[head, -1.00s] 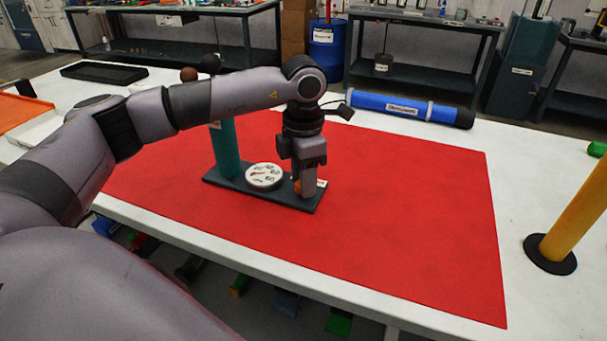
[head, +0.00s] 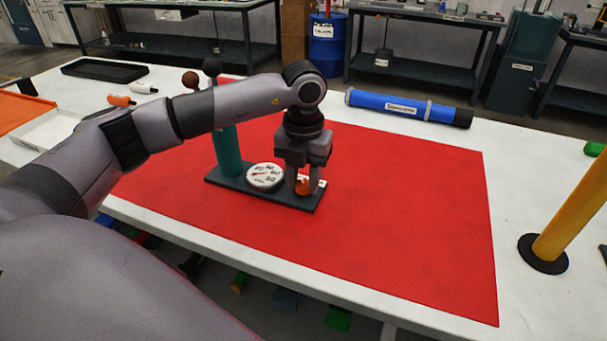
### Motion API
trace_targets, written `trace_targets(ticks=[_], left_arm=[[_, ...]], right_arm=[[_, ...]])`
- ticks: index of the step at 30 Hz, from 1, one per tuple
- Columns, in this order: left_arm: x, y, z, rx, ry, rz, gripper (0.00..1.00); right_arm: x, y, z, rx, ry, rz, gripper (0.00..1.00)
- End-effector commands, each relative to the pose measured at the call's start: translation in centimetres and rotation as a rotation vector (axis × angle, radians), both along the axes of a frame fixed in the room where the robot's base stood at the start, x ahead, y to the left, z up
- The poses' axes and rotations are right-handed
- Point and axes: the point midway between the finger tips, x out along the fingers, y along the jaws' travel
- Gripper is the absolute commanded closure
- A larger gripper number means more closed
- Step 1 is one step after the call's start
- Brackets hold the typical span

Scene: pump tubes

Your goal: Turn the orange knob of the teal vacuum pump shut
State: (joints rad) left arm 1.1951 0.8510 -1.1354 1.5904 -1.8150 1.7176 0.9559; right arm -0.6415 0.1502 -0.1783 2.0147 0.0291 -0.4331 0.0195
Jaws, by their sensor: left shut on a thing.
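The teal vacuum pump's cylinder (head: 229,153) stands upright on a dark base plate (head: 221,181) on the red mat. A round white dial gauge (head: 265,177) sits on the plate, right of the cylinder. The orange knob (head: 302,187) is at the right end of the plate, partly hidden by my fingers. My left gripper (head: 304,186) points down over it, shut on the knob. A small white label shows just behind it. My right gripper is not in view.
The red mat (head: 420,220) is clear right of the pump. A blue tube (head: 400,106) lies behind the mat, and a yellow post (head: 570,215) on a black disc stands at right. A black tray (head: 104,70) and small orange-and-white items lie at back left.

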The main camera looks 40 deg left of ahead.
Motion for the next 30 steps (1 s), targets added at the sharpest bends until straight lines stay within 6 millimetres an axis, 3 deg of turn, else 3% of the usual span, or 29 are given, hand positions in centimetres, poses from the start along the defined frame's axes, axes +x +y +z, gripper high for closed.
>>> trace_targets(ticks=[10, 26, 27, 29, 30], left_arm=[[0.0, 0.02, 0.04, 0.001, 0.0, 0.132, 0.95], [-0.01, 0.0, 0.01, 0.0, 0.0, 0.153, 0.95], [-0.01, 0.0, 0.01, 0.0, 0.0, 0.153, 0.55], [-0.01, 0.0, 0.01, 0.0, 0.0, 0.152, 0.39], [-0.01, 0.0, 0.0, 0.0, 0.0, 0.152, 0.39]], right_arm=[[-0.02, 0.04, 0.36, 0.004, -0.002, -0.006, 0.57], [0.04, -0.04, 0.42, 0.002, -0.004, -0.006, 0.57], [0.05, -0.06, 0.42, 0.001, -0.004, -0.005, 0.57], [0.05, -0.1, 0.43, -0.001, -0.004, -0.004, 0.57], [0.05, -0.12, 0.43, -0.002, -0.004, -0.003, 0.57]])
